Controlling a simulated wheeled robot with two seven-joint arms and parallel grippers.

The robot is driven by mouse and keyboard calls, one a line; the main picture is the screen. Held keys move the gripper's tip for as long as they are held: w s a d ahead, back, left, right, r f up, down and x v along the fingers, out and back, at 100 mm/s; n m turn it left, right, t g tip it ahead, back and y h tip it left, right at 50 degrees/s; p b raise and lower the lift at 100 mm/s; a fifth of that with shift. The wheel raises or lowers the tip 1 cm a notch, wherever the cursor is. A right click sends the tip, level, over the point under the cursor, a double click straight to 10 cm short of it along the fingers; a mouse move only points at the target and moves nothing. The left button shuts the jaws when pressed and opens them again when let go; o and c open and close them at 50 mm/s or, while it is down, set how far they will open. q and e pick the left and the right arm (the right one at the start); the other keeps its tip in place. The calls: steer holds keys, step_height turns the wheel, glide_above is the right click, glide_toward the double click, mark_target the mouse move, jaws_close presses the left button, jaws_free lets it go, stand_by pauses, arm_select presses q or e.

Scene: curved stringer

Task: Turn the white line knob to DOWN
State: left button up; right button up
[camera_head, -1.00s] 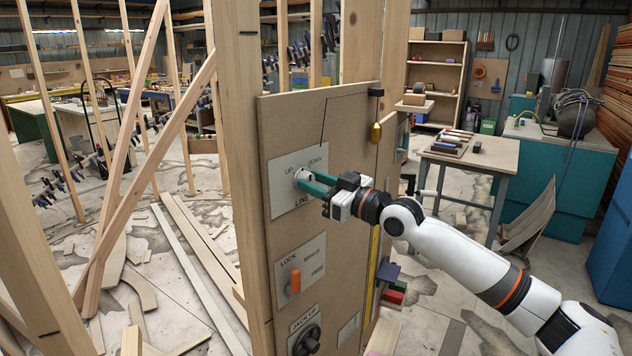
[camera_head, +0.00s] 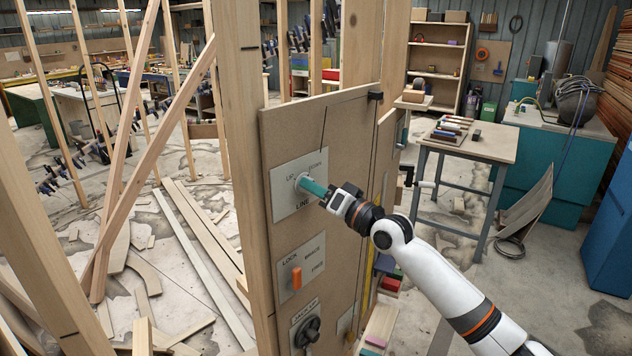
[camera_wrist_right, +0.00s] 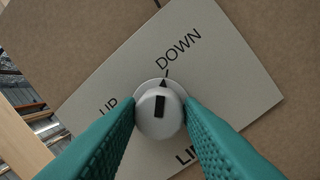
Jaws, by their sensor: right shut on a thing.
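The white line knob (camera_wrist_right: 158,115) sits on a grey plate (camera_wrist_right: 232,85) marked UP, DOWN and LINE. Its black pointer mark faces the tick beside the word DOWN. My right gripper (camera_wrist_right: 160,120) has its two green fingers on either side of the knob, shut on it. In the head view the right gripper (camera_head: 312,188) reaches the plate (camera_head: 284,206) from the right, and its fingers hide most of the knob. My left gripper is not in view.
Below on the same board (camera_head: 290,135) are an orange lock lever (camera_head: 296,278) and a black jack knob (camera_head: 307,332). A wooden post (camera_head: 238,150) stands left of the board. A small worktable (camera_head: 490,146) stands behind on the right.

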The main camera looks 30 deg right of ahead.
steer(key=shift+m, duration=0.5)
steer(key=o, duration=1)
steer(key=shift+c, duration=0.2)
steer(key=b+v, duration=0.5)
steer(key=v, duration=0.7)
